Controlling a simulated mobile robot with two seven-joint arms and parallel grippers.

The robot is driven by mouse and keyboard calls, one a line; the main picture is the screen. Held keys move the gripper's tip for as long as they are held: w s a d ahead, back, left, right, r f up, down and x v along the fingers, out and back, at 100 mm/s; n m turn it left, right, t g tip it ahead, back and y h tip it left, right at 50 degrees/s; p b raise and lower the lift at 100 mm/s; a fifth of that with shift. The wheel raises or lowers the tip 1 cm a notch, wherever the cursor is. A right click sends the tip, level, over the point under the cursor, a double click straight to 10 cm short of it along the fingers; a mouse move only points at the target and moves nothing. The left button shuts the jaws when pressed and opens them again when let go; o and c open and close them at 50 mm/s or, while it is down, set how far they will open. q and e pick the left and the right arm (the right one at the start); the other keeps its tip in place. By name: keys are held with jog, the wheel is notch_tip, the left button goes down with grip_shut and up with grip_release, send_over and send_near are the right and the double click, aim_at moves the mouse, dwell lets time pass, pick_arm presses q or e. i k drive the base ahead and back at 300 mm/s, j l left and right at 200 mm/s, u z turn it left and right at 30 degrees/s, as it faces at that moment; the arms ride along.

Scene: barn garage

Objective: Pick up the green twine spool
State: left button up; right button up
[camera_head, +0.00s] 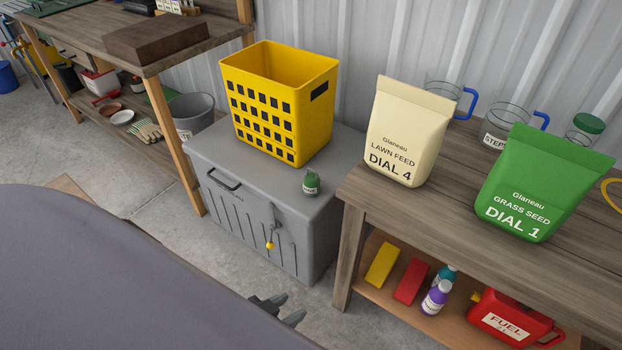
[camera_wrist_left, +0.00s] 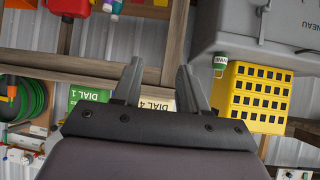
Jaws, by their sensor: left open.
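The green twine spool (camera_head: 311,183) is small, with a pale label, and stands upright on the lid of the grey chest (camera_head: 225,145), near its right front. It also shows in the left wrist view (camera_wrist_left: 220,62), where the scene appears upside down, right of the fingers. My left gripper (camera_head: 280,309) shows at the bottom of the head view, below and in front of the chest, apart from the spool. Its two fingers (camera_wrist_left: 159,72) are spread, with nothing held between them. My right gripper is in neither view.
A yellow basket (camera_head: 240,115) stands on the chest behind the spool. To the right, a wooden bench (camera_head: 370,200) holds a cream lawn feed bag (camera_head: 400,135) and a green grass seed bag (camera_head: 540,185). A red fuel can (camera_head: 500,312) sits on its lower shelf.

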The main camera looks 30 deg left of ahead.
aim_at(312, 181)
jog(key=j+z, duration=0.1)
jog(key=j, duration=0.7)
jog(key=i+j, duration=0.55)
